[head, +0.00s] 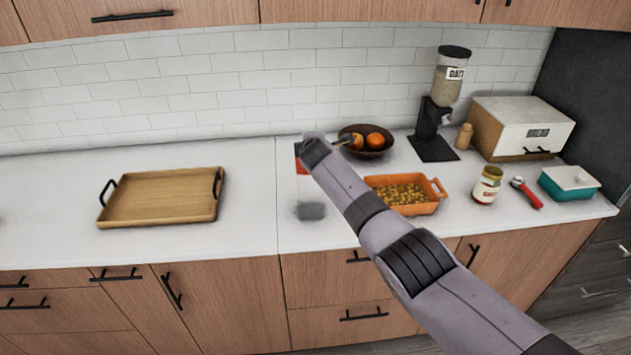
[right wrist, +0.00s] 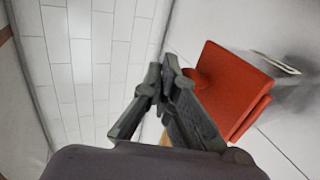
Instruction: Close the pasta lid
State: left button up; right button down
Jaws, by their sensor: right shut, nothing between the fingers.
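A clear container (head: 311,211) with a red lid (head: 300,158) stands on the counter left of the fruit bowl. My right forearm covers part of it. In the right wrist view the red lid (right wrist: 232,90) is large, right of the fingers, with a second red edge along its lower right side. I cannot tell how far the lid is open. My right gripper (right wrist: 165,72) is shut and empty, close beside the lid's left edge; contact is unclear. In the head view the arm's end hides most of this gripper. My left gripper is not in view.
A wooden tray (head: 110,213) lies to the left. A fruit bowl (head: 385,152), an orange dish (head: 416,208), a sauce jar (head: 487,185), a red-handled tool (head: 527,193) and a dispenser (head: 435,145) stand to the right. The counter between tray and container is clear. A tiled wall closes the back.

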jog(key=shift+r, duration=0.1)
jog(key=shift+r+p, duration=0.75)
jog(key=shift+p, duration=0.05)
